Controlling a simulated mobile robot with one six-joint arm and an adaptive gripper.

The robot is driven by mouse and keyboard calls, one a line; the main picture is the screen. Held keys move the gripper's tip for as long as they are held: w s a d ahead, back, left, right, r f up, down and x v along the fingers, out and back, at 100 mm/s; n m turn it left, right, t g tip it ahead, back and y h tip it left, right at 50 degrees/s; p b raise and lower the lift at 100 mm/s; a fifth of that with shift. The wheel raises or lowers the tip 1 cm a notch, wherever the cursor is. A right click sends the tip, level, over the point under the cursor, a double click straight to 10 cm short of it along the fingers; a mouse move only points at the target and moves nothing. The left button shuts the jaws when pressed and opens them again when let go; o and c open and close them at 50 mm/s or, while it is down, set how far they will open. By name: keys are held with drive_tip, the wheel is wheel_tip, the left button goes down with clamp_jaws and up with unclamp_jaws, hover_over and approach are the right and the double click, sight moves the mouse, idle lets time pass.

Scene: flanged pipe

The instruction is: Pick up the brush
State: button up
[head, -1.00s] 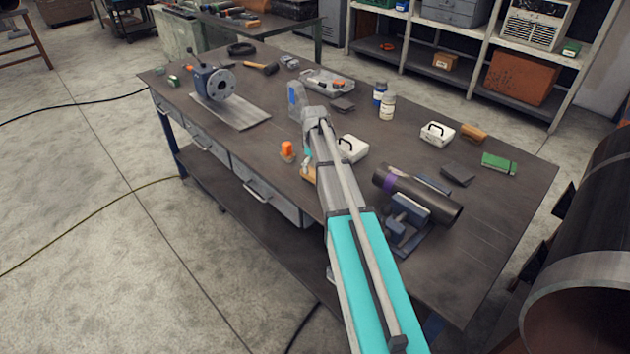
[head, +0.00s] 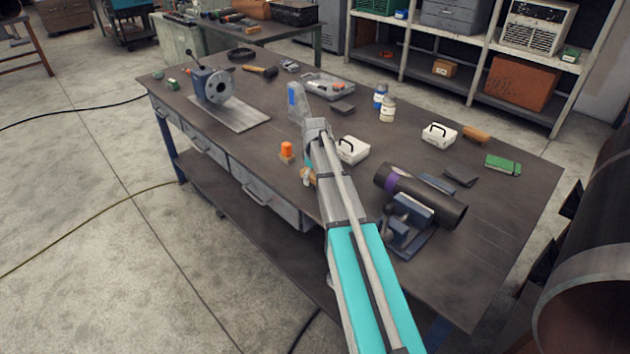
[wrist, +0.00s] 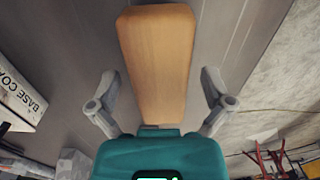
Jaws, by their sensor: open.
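The brush (wrist: 157,60) shows in the wrist view as a long light-wood piece running up the middle of the picture. Its lower end meets the teal body of my gripper (wrist: 158,90). The two grey fingers stand open, one on each side of the wood, with a gap on both sides. In the head view only a small tan part of the brush (head: 310,180) shows at the bench's near edge, mostly hidden by my arm. My gripper (head: 305,179) is there too, largely covered. The bristles cannot be made out.
An orange-topped item (head: 287,150) stands just left of my gripper. A white box with a black handle (head: 351,149) is to the right. A dark pipe (head: 432,198) rests in a blue vise (head: 405,222) farther right.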

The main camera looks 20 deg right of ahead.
drive_tip(key=c, duration=1.3)
drive_tip(key=shift+o, duration=0.2)
drive_tip(key=shift+r, duration=0.1)
wheel_tip(320, 180, up, 3)
drive_tip(key=p, duration=0.3)
drive_tip(key=s+a+r+p, duration=0.2)
drive_tip(key=s+r+p, duration=0.7)
drive_tip(key=s, duration=0.4)
drive_tip(key=shift+s+r+p, duration=0.4)
drive_tip(key=shift+p, duration=0.1)
drive_tip(key=shift+a, duration=0.1)
